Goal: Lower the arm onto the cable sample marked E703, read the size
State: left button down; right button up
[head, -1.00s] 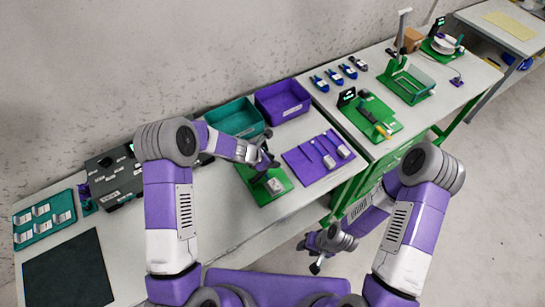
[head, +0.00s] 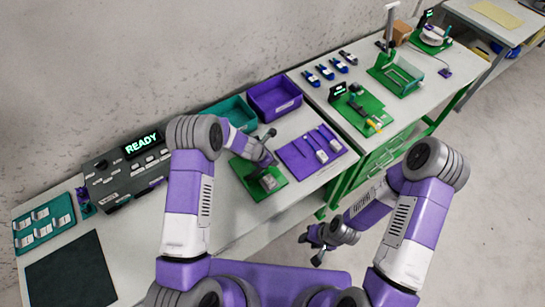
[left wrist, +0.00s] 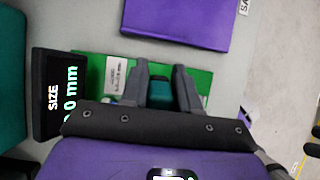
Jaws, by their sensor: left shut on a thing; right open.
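A green measuring stand (head: 243,166) sits on the bench, partly hidden by my left arm; its green base (left wrist: 202,62) also shows in the left wrist view. Its black display (left wrist: 58,95) reads "SIZE" and a sideways value ending in "0 mm", with the start cut off. A small white printed label (left wrist: 117,76) lies on the base; I cannot read its mark. My left gripper (left wrist: 160,80) is over the stand, shut on a dark teal piece (left wrist: 161,96) that looks like its arm. The cable is hidden. My right gripper (head: 311,248) is open, empty, beside the bench.
A black panel (head: 119,178) reading "READY" stands at the back left. A teal rack (head: 45,226) holds several pale samples. A teal bin (head: 237,110), a purple bin (head: 279,98) and a purple mat (head: 299,157) surround the stand. Green fixtures stand farther right.

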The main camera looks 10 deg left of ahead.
pick_arm(q)
notch_tip(320, 180, down, 2)
jog(key=shift+s+f, duration=0.1)
jog(key=shift+f, duration=0.25)
dwell(0.4)
jog(key=c, duration=0.9)
grip_release()
jog(key=shift+w+r, duration=0.15)
jog(key=shift+w, duration=0.05)
jog(key=shift+d, duration=0.1)
jog(key=shift+r, duration=0.25)
jog(key=v, duration=0.7)
jog(key=shift+s+p, duration=0.1)
jog(key=shift+p, duration=0.2)
